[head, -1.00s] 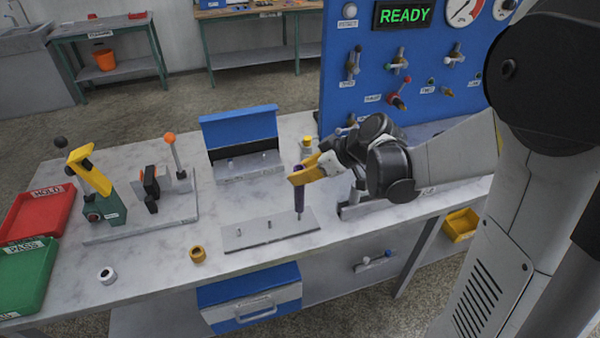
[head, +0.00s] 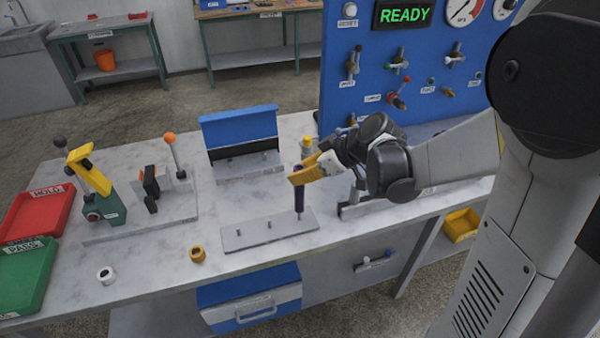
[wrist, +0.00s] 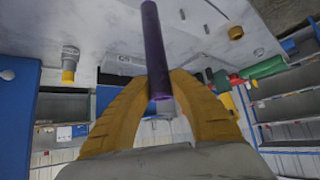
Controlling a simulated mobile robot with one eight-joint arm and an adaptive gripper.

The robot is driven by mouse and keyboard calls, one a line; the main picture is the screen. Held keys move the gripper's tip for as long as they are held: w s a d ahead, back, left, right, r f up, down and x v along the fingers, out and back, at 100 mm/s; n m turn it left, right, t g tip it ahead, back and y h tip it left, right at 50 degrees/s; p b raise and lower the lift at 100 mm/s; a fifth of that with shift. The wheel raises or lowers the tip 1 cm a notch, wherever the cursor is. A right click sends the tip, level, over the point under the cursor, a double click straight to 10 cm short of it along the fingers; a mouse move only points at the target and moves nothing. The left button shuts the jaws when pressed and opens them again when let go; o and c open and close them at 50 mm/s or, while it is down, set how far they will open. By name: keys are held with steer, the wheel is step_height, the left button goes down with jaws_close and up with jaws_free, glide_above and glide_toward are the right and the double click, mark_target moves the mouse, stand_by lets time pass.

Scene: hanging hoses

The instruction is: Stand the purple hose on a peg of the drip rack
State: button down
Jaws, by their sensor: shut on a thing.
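The purple hose (head: 299,201) hangs nearly upright below my gripper (head: 302,175), whose yellow fingers are shut on its upper part. In the wrist view the hose (wrist: 155,50) runs between the two fingers (wrist: 160,88). The drip rack (head: 252,241) is a flat grey plate with short pegs near the front of the bench. Two bare pegs show on its left and middle. The hose's lower end is at the plate's right end, over a thin peg-like tip. I cannot tell whether the hose is seated on that peg or just above it.
A blue-backed holder (head: 240,130) stands behind the rack. A white ring (head: 106,275) and a brass ring (head: 197,254) lie front left. A lever fixture (head: 150,215), red tray (head: 38,212) and green tray (head: 27,275) are farther left. The blue panel (head: 350,75) rises behind my arm.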

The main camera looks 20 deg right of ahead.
mark_target(301, 185)
steer(key=shift+f+b, duration=1.95)
steer(key=shift+f, duration=0.4)
steer(key=c, duration=1.2)
jaws_free()
steer(key=shift+r, duration=0.1)
steer(key=shift+s+d+r, duration=0.1)
steer(key=v, duration=1.1)
steer(key=shift+s+r, duration=0.2)
steer(key=shift+r, duration=0.1)
steer(key=shift+d, duration=0.1)
